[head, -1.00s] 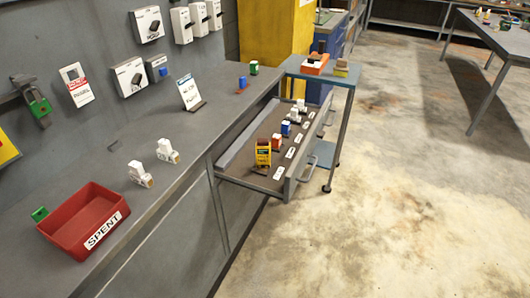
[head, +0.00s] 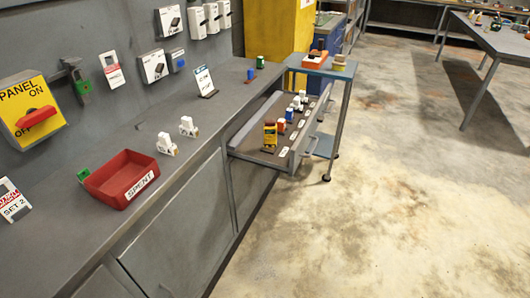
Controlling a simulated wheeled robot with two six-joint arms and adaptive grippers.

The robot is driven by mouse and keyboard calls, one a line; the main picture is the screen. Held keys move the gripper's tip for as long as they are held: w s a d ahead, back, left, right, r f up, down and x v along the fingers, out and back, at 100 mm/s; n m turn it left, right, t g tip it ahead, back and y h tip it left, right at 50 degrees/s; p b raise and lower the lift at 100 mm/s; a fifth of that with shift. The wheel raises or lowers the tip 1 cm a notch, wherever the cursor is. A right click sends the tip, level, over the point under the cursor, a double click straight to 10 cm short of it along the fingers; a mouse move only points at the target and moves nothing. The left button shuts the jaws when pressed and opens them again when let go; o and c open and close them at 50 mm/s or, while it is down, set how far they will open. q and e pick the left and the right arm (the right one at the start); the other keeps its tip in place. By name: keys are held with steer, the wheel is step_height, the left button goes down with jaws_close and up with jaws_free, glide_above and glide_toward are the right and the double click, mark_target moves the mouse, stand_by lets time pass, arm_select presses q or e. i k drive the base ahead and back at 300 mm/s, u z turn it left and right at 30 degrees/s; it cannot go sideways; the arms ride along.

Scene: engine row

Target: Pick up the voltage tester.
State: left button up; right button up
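A small upright yellow device with dark markings (head: 270,138), which looks like the voltage tester, stands at the near end of the open drawer (head: 294,160). Small blue, white and red blocks (head: 290,114) stand in a row behind it in the drawer. Neither of my grippers is in view, and nothing touches the yellow device.
A red bin marked SPENT (head: 122,180) and two white pieces (head: 167,145) sit on the grey bench (head: 200,115). A yellow PANEL switch box (head: 30,112) hangs on the wall. A small trolley (head: 322,68) stands behind the drawer.

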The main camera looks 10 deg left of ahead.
mark_target(270, 126)
steer(key=u, duration=0.05)
steer(key=k, duration=0.55)
steer(key=z, duration=0.95)
steer(key=i, duration=1.85)
steer(key=u, duration=0.85)
